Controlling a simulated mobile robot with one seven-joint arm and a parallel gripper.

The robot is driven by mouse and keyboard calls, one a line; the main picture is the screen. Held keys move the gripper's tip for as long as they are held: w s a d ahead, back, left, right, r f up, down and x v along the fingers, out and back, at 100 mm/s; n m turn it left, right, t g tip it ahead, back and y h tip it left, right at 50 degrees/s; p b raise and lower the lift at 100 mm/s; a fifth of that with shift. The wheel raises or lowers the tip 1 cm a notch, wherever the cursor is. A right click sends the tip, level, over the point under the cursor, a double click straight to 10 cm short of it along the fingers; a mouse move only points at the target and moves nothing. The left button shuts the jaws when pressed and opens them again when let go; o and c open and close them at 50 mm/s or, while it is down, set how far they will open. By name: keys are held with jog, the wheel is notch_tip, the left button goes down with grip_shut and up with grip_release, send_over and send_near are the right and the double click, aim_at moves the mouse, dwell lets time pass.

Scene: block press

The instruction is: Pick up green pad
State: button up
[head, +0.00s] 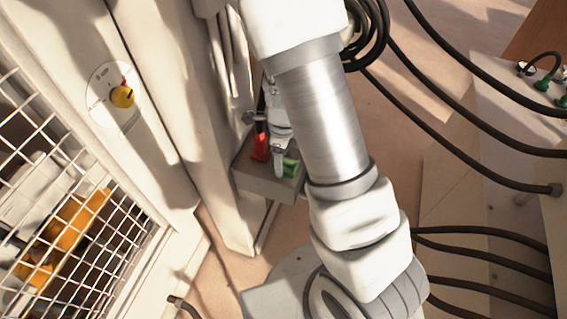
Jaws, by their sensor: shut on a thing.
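The green pad (291,168) is small and sits at a grey box (268,186) near the middle of the head view. My gripper (282,165) points down at it, with a light finger against the pad's left side. The gripper is shut on the green pad. The other finger and part of the pad are hidden, and I cannot tell whether the pad is clear of the box.
A red piece (261,143) stands just left of my gripper on the same box. A pale machine panel with a yellow knob (122,96) and a wire mesh guard (60,200) fill the left. Black cables (455,125) cross the right.

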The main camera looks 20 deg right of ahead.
jog(key=s+d+r, duration=0.7)
jog(key=d, duration=0.2)
jog(key=shift+s+r+p, duration=0.25)
jog(key=shift+s+p, duration=0.05)
jog(key=shift+p, duration=0.1)
jog(key=o, duration=0.6)
jog(key=c, duration=0.4)
jog(key=shift+w+a, duration=0.1)
jog(key=shift+w, duration=0.05)
jog(key=shift+c, duration=0.2)
